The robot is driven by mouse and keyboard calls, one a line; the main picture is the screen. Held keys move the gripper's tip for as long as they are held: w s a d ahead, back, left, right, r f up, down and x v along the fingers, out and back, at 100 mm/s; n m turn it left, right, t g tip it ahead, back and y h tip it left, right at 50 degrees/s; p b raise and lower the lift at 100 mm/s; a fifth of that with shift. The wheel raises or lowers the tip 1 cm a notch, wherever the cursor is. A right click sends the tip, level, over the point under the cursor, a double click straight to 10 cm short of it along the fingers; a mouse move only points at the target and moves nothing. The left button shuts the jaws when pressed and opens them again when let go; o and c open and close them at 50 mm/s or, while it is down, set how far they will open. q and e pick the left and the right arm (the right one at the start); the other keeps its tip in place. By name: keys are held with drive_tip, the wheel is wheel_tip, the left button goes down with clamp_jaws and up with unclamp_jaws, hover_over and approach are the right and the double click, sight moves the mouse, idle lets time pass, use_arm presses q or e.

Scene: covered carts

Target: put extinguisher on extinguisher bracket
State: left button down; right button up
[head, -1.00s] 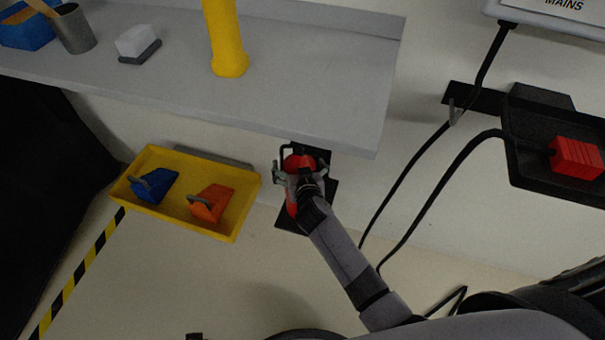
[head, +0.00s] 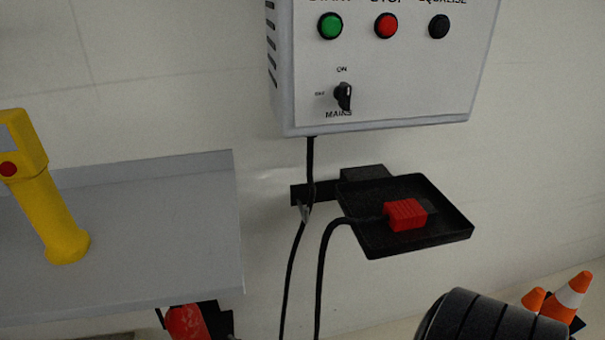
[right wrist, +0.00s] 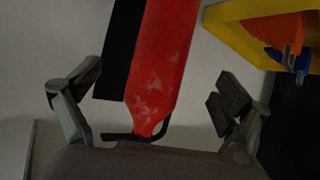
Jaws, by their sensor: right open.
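The red extinguisher (head: 186,322) shows below the shelf at the bottom of the head view, cut off by the frame edge. It is against the black bracket (head: 222,322). In the right wrist view the extinguisher (right wrist: 163,65) runs down to a narrowed end, with the bracket's black plate (right wrist: 120,50) along its left side. A thin black bar lies at that end. My right gripper (right wrist: 157,88) is open, its fingers on either side of the extinguisher with gaps on both sides. My left gripper is not in view.
A grey shelf (head: 150,220) with a yellow handheld device (head: 55,215) is above the extinguisher. Right of it are hanging cables, a black tray (head: 380,240) with a red connector (head: 405,214), and a control box (head: 380,80). A yellow bin (right wrist: 232,12) shows in the wrist view.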

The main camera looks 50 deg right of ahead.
drive_tip(key=s+d+f+n+g, duration=0.1)
drive_tip(key=s+d+f+g, duration=0.2)
drive_tip(key=s+f, duration=0.9)
drive_tip(key=s+d+f+n+g+y, duration=0.1)
drive_tip(key=s+d+f+g, duration=0.2)
drive_tip(key=s+f, duration=1)
drive_tip(key=s+g, duration=0.1)
drive_tip(key=g, duration=0.2)
drive_tip(key=shift+s+d+n+g, duration=0.15)
drive_tip(key=shift+s+n+g, duration=0.2)
drive_tip(key=shift+n+g, duration=0.05)
drive_tip(key=shift+f, duration=0.1)
